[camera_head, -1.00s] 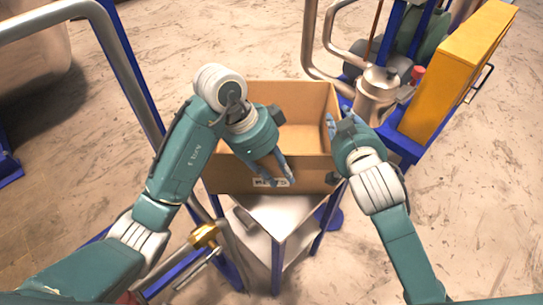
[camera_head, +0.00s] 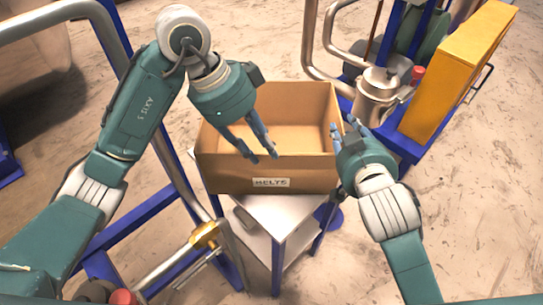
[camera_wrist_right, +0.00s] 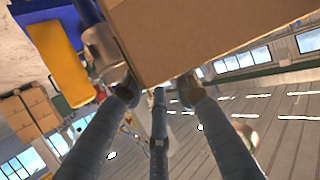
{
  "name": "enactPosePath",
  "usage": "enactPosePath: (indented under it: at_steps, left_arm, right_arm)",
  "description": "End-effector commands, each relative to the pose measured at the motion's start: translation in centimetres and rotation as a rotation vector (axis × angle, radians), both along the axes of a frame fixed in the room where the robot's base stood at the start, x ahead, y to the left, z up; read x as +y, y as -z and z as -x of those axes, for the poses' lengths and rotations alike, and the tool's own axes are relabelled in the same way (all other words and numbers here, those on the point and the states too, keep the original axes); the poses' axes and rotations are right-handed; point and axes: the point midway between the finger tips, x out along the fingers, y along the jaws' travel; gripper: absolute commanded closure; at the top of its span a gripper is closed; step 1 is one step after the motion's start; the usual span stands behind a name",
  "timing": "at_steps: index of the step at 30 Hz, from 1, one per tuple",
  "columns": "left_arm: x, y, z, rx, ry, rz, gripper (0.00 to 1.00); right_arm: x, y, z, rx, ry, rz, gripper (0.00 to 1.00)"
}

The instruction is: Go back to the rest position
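My left gripper (camera_head: 262,157) hangs above the near part of an open cardboard box (camera_head: 220,176). Its fingers are spread and hold nothing. My right gripper (camera_head: 346,130) is at the right side of the box, its fingers apart and empty. In the right wrist view the spread fingers of this gripper (camera_wrist_right: 158,95) show with nothing between them, and the box (camera_wrist_right: 200,35) fills the top. Whether the right fingertips touch the box wall cannot be told.
The box, labelled BELTS, stands on a small blue-legged table (camera_head: 283,216). A metal pipe frame (camera_head: 120,40) is at the left. A steel vessel (camera_head: 378,97) and a yellow cabinet (camera_head: 455,75) stand at the right. The floor at the lower right is clear.

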Motion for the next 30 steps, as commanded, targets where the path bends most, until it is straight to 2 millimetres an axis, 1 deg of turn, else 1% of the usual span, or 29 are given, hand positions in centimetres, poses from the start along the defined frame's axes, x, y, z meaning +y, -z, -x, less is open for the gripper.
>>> enactPosePath:
  at_steps: [1,3,6,22,25,30]
  left_arm:
    - [0.0,0.0,0.0,0.0,0.0,0.0,0.72]
    - [0.0,0.0,0.0,0.0,0.0,0.0,0.72]
    - [0.0,0.0,0.0,0.0,0.0,0.0,0.72]
    - [0.0,0.0,0.0,0.0,0.0,0.0,0.72]
    - [0.0,-0.9,0.0,0.0,0.0,0.001,0.72]
    - [0.0,-3.8,0.0,0.0,0.0,0.001,0.72]
  right_arm:
    - [0.0,-0.2,0.7,0.0,-0.001,-0.001,0.72]
    - [0.0,-0.5,1.3,0.0,0.0,0.0,0.72]
    - [0.0,-0.6,1.8,0.0,0.0,0.001,0.72]
    - [0.0,-0.8,1.9,0.0,0.0,0.001,0.72]
    - [0.0,-1.6,1.8,-0.001,0.0,0.0,0.72]
    - [0.0,-4.5,1.8,-0.001,0.0,0.0,0.72]
